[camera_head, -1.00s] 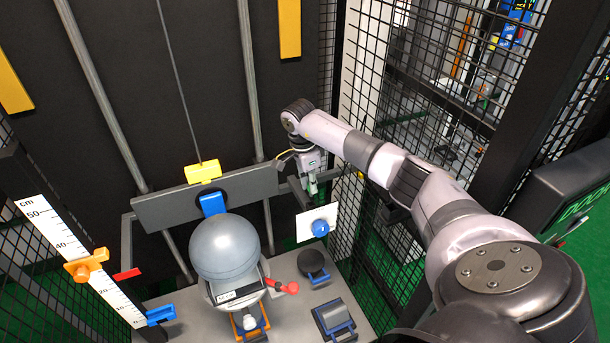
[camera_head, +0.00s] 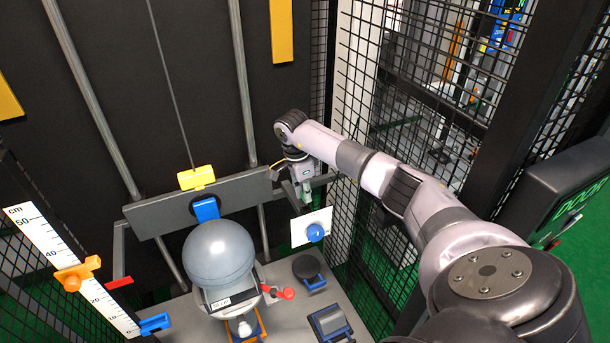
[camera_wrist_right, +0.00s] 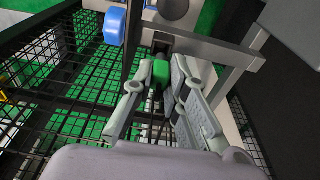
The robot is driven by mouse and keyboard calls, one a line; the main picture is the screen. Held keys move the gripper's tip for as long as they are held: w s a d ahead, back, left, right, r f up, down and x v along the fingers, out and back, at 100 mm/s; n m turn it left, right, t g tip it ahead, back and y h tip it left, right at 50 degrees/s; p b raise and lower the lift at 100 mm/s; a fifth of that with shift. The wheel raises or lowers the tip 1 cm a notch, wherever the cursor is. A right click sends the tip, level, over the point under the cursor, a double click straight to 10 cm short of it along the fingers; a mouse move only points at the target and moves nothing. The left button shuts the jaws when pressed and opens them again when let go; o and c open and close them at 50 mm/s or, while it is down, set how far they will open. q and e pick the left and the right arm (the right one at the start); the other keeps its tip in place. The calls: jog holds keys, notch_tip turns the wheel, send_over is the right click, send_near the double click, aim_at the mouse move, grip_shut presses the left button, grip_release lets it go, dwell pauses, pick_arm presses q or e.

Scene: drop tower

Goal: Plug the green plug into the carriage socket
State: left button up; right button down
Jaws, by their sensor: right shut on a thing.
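The green plug (camera_wrist_right: 160,72) sits between the fingers of my right gripper (camera_wrist_right: 158,85) in the right wrist view, and the gripper is shut on it. In the head view my right gripper (camera_head: 304,198) points down beside the right end of the carriage (camera_head: 165,207), a grey crossbar with a yellow block on top. A grey frame bar (camera_wrist_right: 210,48) lies just beyond the plug in the wrist view. I cannot make out the carriage socket clearly, nor whether the plug touches it. My left gripper is not in view.
A white panel with a blue knob (camera_head: 315,232) stands just below my right gripper. A grey ball (camera_head: 218,253), a red-knobbed lever (camera_head: 285,293) and a black round pad (camera_head: 306,266) are on the base. Wire mesh (camera_head: 345,210) is close on the right.

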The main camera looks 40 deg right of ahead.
jog(key=shift+f, duration=0.3)
jog(key=shift+f+b, duration=0.3)
jog(key=shift+b, duration=0.2)
jog(key=shift+f+b, duration=0.8)
jog(key=shift+f, duration=0.2)
jog(key=shift+f+b, duration=0.3)
jog(key=c, duration=1.5)
grip_release()
